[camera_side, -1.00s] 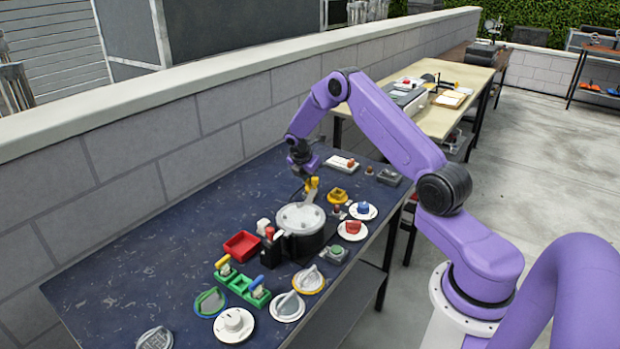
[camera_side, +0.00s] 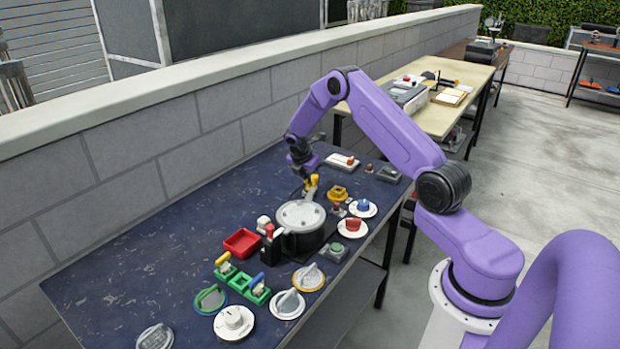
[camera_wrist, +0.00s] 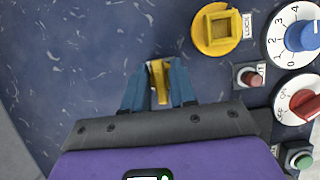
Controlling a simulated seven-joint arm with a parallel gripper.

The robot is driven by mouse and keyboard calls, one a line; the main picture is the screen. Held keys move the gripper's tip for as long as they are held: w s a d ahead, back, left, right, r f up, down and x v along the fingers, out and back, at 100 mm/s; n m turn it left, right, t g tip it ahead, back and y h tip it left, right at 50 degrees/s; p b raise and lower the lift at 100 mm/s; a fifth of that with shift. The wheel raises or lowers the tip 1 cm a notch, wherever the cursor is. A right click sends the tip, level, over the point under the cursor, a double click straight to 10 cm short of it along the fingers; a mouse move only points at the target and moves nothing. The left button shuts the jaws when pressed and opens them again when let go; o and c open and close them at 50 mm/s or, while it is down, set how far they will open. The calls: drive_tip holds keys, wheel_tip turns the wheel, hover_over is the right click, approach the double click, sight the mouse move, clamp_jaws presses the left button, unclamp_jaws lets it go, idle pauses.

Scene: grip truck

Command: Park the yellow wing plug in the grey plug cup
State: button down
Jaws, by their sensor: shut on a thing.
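My gripper (camera_wrist: 160,82) is shut on the yellow wing plug (camera_wrist: 160,80), which shows as a narrow yellow bar between the two blue fingers. In the side view my gripper (camera_side: 306,182) is beside the far rim of the round pot, with the yellow plug (camera_side: 313,180) at its fingertips. I cannot tell how far the plug is above the table. A grey square holder (camera_side: 389,174) stands at the table's far right corner. It may be the grey plug cup, but I cannot tell for sure. It is out of the wrist view.
A yellow lock socket (camera_wrist: 216,28) lies to the right of my gripper, with a blue dial (camera_wrist: 303,36), a red dial (camera_wrist: 305,103) and a small red button (camera_wrist: 252,78). The lidded pot (camera_side: 301,214) stands close by. The table behind and left is bare.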

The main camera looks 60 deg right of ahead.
drive_tip(key=shift+f, duration=0.2)
idle(0.4)
drive_tip(key=c, duration=0.5)
unclamp_jaws()
drive_tip(key=shift+r, duration=3.75)
